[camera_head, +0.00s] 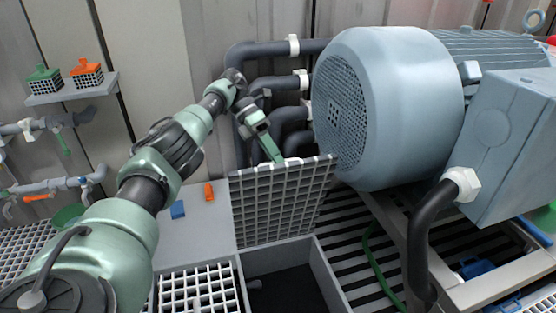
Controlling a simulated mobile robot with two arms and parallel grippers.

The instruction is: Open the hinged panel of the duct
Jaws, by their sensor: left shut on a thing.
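The hinged panel (283,202) is a grey grid that stands steeply raised at the back of the duct (322,272). Its lower edge is at the far rim of the duct. The duct's dark inside shows below the panel. My left gripper (276,156) comes down from the upper left and is shut on the panel's top edge. The fingertips are partly hidden there. My right gripper is not in view.
A large blue-grey motor (390,105) stands close on the right of the panel. Dark pipes (285,84) run behind. A blue block (178,209) and an orange block (208,191) lie on the grey surface at left. A white grid (200,291) lies left of the opening.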

